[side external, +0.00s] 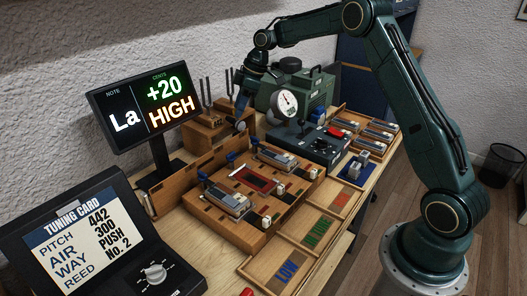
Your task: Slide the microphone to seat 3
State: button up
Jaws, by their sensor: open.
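A small grey ball-shaped head (240,126), which looks like the microphone, stands at the back end of the wooden action board (212,222). My gripper (241,108) points down just above it, with open jaws. The small size hides whether the jaws are around the microphone or only over it, and whether they touch it. The board carries one metal reed block (228,200) at its near end and another (275,158) farther back. A red recess (251,180) lies bare between them. Seat numbers cannot be read.
A display (150,108) reads La, +20, HIGH. A tuning card console (95,235) stands at front left. Behind the board are a tuning fork box (207,132), a pressure gauge (285,103) and a green machine (312,88). Labelled trays (290,268) lie on the right.

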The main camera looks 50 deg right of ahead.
jog(key=v, duration=1.3)
jog(key=shift+r, duration=0.3)
jog(key=shift+s+d, duration=0.1)
jog(key=shift+s, duration=0.05)
jog(key=s+a+r+m+t+h, duration=0.1)
jog(key=s+a+r+m, duration=0.1)
jog(key=s+a+r, duration=0.4)
jog(key=s+a+r+m+t, duration=0.1)
jog(key=s+a+r+m, duration=0.15)
jog(key=s+a, duration=0.65)
jog(key=s+f+m+h, duration=0.1)
jog(key=s+f, duration=0.4)
jog(key=s, duration=0.6)
jog(key=s+f+m+h, duration=0.1)
jog(key=s+f+m, duration=0.2)
jog(key=s, duration=0.7)
jog(key=shift+s+d+f, duration=0.35)
jog(key=shift+s+f, duration=0.05)
jog(key=shift+f, duration=0.5)
